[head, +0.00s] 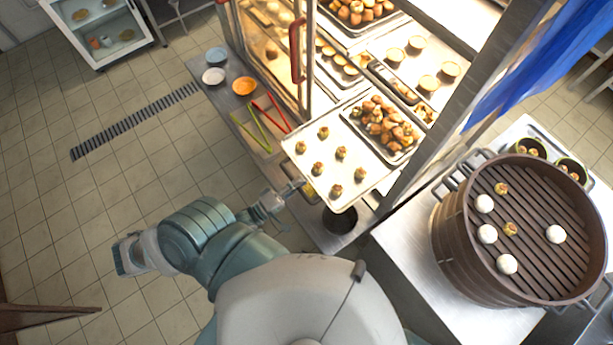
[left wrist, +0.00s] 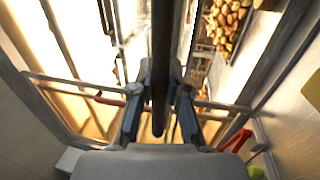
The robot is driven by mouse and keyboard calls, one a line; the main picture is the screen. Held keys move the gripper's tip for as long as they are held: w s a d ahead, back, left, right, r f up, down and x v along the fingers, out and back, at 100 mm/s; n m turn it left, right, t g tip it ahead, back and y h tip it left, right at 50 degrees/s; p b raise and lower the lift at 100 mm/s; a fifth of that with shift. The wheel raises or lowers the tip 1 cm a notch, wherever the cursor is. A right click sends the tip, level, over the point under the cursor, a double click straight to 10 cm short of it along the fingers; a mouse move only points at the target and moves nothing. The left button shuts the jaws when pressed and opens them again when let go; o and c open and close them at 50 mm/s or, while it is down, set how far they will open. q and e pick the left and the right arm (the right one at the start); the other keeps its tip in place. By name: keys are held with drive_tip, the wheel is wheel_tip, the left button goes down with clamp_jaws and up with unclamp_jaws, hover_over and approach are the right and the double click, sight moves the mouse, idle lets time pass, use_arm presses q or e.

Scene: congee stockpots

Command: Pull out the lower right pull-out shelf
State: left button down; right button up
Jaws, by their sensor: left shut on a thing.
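The pull-out shelf (head: 347,196) sticks out of the lit display cabinet, with a few small browned buns on its pale surface. A tray of stacked pastries (head: 384,128) lies at its inner right. My left gripper (head: 294,190) is at the shelf's near left edge. In the left wrist view its two fingers (left wrist: 160,92) close on both sides of a dark narrow bar (left wrist: 161,45), which looks like the shelf's edge or handle; which one I cannot tell. My right gripper is in neither view.
Red tongs (head: 271,112) and green tongs (head: 256,131) lie on the counter left of the shelf, near small bowls (head: 243,86). A red-handled glass door (head: 296,50) stands behind. A large steamer (head: 520,232) with buns stands on the right.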

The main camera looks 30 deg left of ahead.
use_arm(q)
drive_tip(key=shift+s+a+f, duration=0.15)
drive_tip(key=shift+a, duration=0.1)
drive_tip(key=c, duration=1.1)
unclamp_jaws()
drive_tip(key=shift+c, duration=0.2)
drive_tip(key=shift+a, duration=0.2)
drive_tip(key=shift+a+f, duration=0.1)
drive_tip(key=v, duration=1.2)
